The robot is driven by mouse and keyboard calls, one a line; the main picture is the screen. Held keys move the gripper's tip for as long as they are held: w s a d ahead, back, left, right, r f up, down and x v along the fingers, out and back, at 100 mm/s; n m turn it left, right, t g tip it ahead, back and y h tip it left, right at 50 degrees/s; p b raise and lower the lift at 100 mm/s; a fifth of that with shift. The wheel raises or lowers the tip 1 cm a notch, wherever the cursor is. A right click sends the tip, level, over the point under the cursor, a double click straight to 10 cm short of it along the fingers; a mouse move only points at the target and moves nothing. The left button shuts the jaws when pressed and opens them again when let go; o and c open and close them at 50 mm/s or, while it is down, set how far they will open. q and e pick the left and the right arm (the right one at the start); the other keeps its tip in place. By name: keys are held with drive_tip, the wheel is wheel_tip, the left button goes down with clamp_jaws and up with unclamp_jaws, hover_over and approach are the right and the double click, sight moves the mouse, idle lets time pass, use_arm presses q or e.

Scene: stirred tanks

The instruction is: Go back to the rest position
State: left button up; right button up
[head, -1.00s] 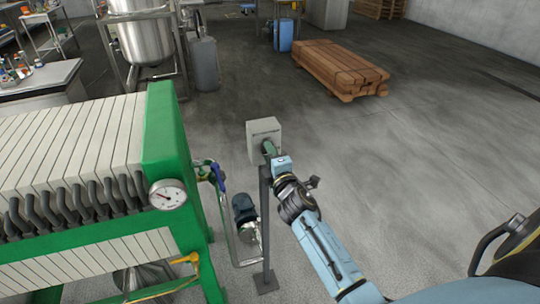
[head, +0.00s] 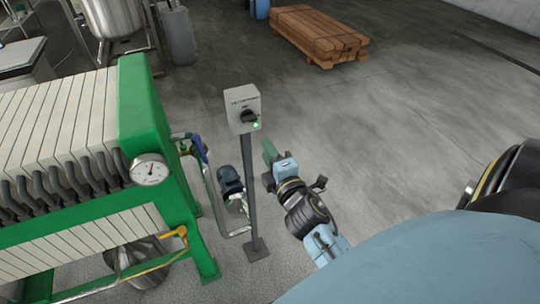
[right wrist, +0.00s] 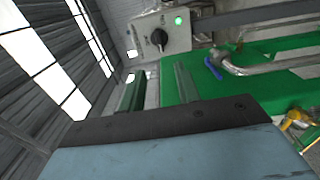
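My right gripper (head: 268,165) is in the lower middle of the head view, to the right of the control post and apart from it. In the right wrist view its two green fingers (right wrist: 158,90) stand apart with nothing between them. The grey control box (head: 243,108) on the post has a black rotary knob (head: 249,116) and a lit green lamp (head: 255,125). The box also shows beyond the fingers in the right wrist view (right wrist: 150,35). My left gripper is not in view.
A green-framed filter press (head: 140,105) with a round gauge (head: 149,170) stands on the left. A motor pump (head: 229,182) and pipes sit beside the post. A steel tank (head: 115,18) and a wood stack (head: 318,35) are behind. Open floor (head: 420,130) lies to the right.

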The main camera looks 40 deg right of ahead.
drive_tip(key=shift+s+a, duration=0.1)
drive_tip(key=shift+s, duration=0.25)
idle(0.3)
